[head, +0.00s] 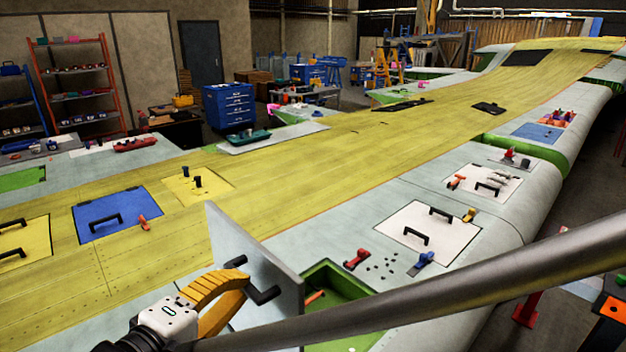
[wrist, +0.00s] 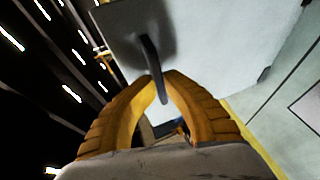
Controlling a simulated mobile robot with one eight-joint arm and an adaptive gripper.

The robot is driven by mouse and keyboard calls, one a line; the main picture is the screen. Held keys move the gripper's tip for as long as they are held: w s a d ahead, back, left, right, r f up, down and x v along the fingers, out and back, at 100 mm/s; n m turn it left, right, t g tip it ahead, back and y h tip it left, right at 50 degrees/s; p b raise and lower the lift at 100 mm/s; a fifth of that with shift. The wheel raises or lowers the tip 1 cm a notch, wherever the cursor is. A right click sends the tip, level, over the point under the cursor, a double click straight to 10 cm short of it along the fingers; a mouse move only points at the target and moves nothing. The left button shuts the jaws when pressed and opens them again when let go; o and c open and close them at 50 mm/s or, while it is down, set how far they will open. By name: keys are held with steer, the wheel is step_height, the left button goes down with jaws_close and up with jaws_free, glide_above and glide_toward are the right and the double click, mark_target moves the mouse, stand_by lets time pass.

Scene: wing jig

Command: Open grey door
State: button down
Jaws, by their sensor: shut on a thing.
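The grey door (head: 240,240) stands steeply raised above the wing surface in the head view. Beside it a green-lined compartment (head: 335,277) is uncovered. My gripper (head: 244,275) is at the door's handle side, with its yellow fingers shut on the black door handle (head: 264,293). In the wrist view the grey door (wrist: 225,35) fills the upper part, and the handle (wrist: 150,55) runs down between the fingertips of my gripper (wrist: 160,78). The door's lower edge and part of the compartment are hidden in the head view by my arm.
A red clamp (head: 357,259), a blue clamp (head: 423,262) and several small dark pieces lie right of the compartment. A white panel (head: 450,240) with black handles lies beyond. A blue panel (head: 112,222) lies left. The yellow wing surface behind the door is mostly clear.

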steer(key=c, duration=1.5)
jaws_free()
steer(key=shift+d+f, duration=0.15)
steer(key=shift+o, duration=0.2)
